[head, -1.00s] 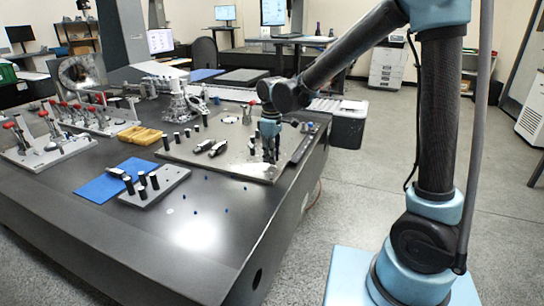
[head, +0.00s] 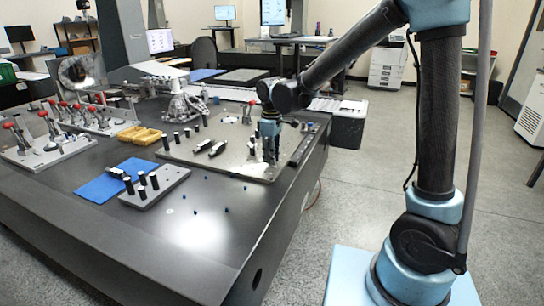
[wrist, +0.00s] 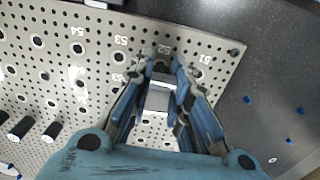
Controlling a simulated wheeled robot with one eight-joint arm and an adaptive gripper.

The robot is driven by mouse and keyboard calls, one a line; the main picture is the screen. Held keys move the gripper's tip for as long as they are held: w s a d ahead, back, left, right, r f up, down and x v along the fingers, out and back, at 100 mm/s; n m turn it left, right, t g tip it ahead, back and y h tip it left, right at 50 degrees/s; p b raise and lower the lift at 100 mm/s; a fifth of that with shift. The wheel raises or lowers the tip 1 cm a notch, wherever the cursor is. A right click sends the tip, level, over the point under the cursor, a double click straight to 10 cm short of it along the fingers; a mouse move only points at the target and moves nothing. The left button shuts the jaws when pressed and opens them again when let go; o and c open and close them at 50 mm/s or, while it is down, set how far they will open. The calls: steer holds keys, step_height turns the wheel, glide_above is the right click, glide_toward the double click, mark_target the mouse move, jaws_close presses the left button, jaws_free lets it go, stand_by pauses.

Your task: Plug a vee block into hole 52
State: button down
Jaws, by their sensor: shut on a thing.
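My gripper (wrist: 160,98) points down at the perforated plate (wrist: 38,95), its blue fingers closed on a pale grey vee block (wrist: 157,97). In the wrist view the block sits between the fingers, close to the printed number 52 (wrist: 163,50). I cannot tell whether the block touches the plate. In the head view my gripper (head: 268,140) is low over the right part of the plate (head: 215,165); the held block is not clear there.
Black posts stand on the plate left of the gripper in the wrist view (wrist: 22,128). Small blue pins (wrist: 299,111) dot the dark table beyond the plate's edge. In the head view, a grey block with black posts (head: 150,190) and a blue mat (head: 97,189) lie further left.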

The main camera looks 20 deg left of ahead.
steer(key=shift+f, duration=0.8)
steer(key=c, duration=1.4)
jaws_free()
steer(key=shift+c, duration=0.2)
step_height(320, 180, up, 12)
steer(key=shift+d, duration=0.1)
